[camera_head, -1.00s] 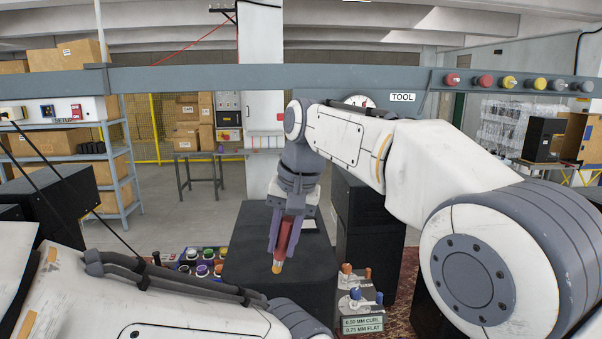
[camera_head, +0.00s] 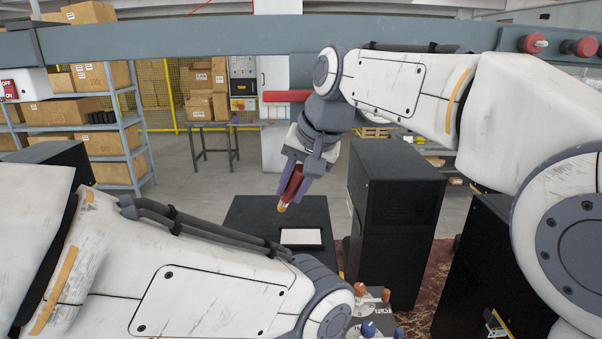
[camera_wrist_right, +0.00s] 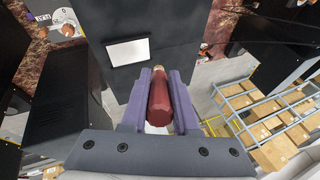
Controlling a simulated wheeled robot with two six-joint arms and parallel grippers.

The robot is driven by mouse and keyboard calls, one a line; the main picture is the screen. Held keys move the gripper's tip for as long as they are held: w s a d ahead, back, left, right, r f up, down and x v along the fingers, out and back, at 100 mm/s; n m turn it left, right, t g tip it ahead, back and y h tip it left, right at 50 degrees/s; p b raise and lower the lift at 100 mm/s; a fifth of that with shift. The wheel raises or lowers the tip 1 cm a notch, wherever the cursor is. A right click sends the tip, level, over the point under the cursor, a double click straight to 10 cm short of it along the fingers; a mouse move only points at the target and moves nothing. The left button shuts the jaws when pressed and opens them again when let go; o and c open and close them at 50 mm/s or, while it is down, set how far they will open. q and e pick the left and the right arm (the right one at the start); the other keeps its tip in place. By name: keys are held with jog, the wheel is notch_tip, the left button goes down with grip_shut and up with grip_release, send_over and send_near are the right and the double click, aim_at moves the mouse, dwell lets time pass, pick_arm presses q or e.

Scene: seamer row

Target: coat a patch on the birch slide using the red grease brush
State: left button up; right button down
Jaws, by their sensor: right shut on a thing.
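The red grease brush (camera_head: 291,184) is held tilted in my right gripper (camera_head: 293,186), its pale yellowish tip pointing down and to the left. In the right wrist view, the purple fingers of my right gripper (camera_wrist_right: 158,100) close on both sides of the brush's red handle (camera_wrist_right: 159,102). The birch slide (camera_head: 301,237) appears as a pale rectangle set in a dark top, below and slightly right of the brush tip in the head view. It also shows in the right wrist view (camera_wrist_right: 128,51), beyond the fingers. The brush appears apart from it. My left gripper is out of view.
A dark cabinet (camera_head: 398,205) stands right of the slide's dark block (camera_head: 252,215). Orange and blue knobbed items (camera_head: 372,310) stand in front. A grey beam (camera_head: 190,40) crosses above. Shelving with cartons (camera_head: 95,115) is at the back left.

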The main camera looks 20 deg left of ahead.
jog(key=shift+w+a, duration=0.15)
jog(key=shift+w, duration=0.25)
jog(key=shift+f, duration=0.5)
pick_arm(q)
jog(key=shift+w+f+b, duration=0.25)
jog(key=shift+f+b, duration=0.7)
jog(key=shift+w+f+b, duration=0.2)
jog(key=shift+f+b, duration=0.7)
pick_arm(e)
jog(key=shift+f, duration=2.4)
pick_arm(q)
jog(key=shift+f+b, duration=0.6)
pick_arm(e)
jog(key=shift+f, duration=0.8)
jog(key=shift+w+d+r, duration=0.1)
jog(key=shift+w+d, duration=0.1)
jog(key=shift+d, duration=0.5)
jog(key=shift+w+d, duration=0.15)
jog(key=shift+d, duration=0.5)
jog(key=shift+w+d+r, duration=0.1)
jog(key=shift+w+d, duration=0.1)
jog(key=shift+d, duration=0.5)
jog(key=shift+w+d+f+b, duration=0.1)
jog(key=shift+w+d+b, duration=0.2)
jog(key=shift+d, duration=0.7)
jog(key=shift+w+d+b, duration=0.15)
jog(key=shift+w+d, duration=0.1)
jog(key=shift+d, duration=0.7)
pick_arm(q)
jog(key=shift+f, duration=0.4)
